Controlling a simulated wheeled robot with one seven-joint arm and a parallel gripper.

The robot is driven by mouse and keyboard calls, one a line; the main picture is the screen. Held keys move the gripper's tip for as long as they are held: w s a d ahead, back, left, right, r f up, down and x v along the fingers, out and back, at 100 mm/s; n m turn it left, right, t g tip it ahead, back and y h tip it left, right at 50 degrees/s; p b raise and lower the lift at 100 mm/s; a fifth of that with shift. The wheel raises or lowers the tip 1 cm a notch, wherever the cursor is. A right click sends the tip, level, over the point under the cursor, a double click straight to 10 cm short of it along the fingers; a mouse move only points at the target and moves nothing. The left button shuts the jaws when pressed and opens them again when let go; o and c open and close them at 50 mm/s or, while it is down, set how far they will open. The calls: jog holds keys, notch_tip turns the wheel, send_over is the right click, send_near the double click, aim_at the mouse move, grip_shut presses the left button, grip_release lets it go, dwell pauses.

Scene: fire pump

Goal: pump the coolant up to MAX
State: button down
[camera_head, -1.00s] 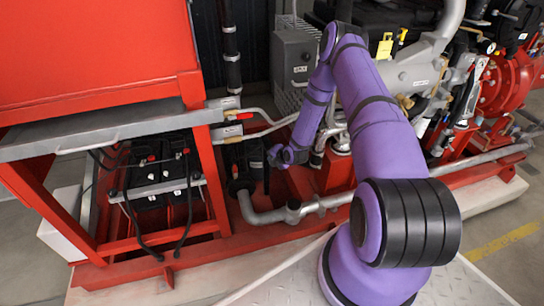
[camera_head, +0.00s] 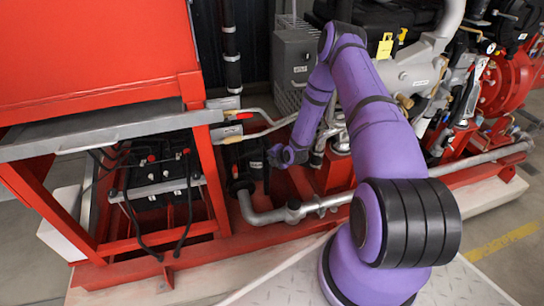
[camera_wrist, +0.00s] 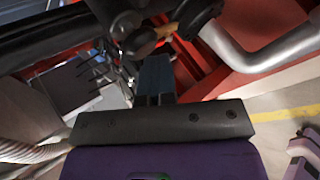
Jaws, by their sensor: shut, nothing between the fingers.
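My gripper (camera_head: 268,174) is low, between the red frame and the engine, beside dark parts above a grey pipe. In the wrist view its dark blue-grey fingers (camera_wrist: 155,80) are together, with nothing held. Just beyond the fingertips is a dark rounded part (camera_wrist: 140,42), with a short tan rod (camera_wrist: 165,30) leading to another dark part at the right. I cannot tell whether the fingers touch it, or whether it belongs to the coolant pump. No coolant level or MAX mark can be read in either view.
A red frame (camera_head: 215,185) with black batteries (camera_head: 160,170) and loose cables stands left. A grey pipe (camera_head: 265,217) runs below my gripper; it also shows in the wrist view (camera_wrist: 265,55). A grey box (camera_head: 296,58) and the engine (camera_head: 415,70) crowd the back.

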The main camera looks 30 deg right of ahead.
jog(key=shift+s+a, duration=0.15)
jog(key=shift+s, duration=0.45)
jog(key=shift+s+a, duration=0.15)
jog(key=shift+s, duration=0.4)
jog(key=shift+s, duration=0.1)
jog(key=s, duration=0.2)
jog(key=s+a, duration=0.1)
jog(key=s, duration=0.1)
jog(key=shift+s+a, duration=0.2)
jog(key=shift+s, duration=0.1)
dwell(2.0)
